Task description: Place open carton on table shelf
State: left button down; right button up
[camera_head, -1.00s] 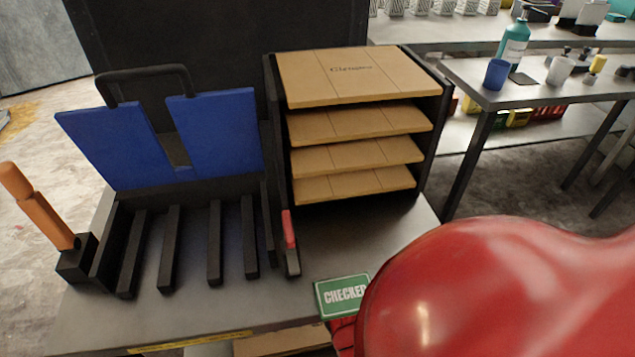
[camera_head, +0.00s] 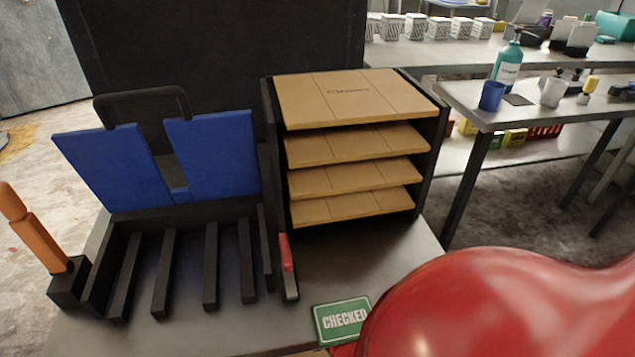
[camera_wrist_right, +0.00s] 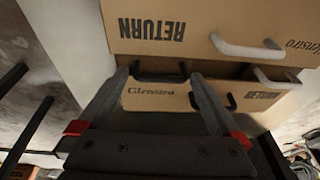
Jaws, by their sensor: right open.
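In the right wrist view, a brown carton (camera_wrist_right: 155,97) printed "Glenstro" lies in front of my right gripper (camera_wrist_right: 158,75). The gripper is open, its two fingers either side of a dark handle or slot at the carton's edge; I cannot tell whether they touch it. A larger brown carton face (camera_wrist_right: 205,18) printed "RETURN", with a white handle (camera_wrist_right: 247,48), is beyond it. In the head view, a black shelf rack (camera_head: 431,150) on the table (camera_head: 240,330) holds several flat cardboard pieces (camera_head: 350,97). My left gripper is not in view.
Blue panels (camera_head: 110,165) stand in a black slotted rack on the table's left. A red-handled tool (camera_head: 287,262) and a green "CHECKED" sign (camera_head: 342,320) lie near the front. A second table (camera_head: 540,108) with cups and a bottle is behind right. My red arm covers the lower right.

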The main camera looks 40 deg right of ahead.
jog(key=p+v, duration=0.1)
jog(key=v, duration=0.6)
jog(key=shift+r, duration=0.25)
jog(key=shift+s+a+f, duration=0.1)
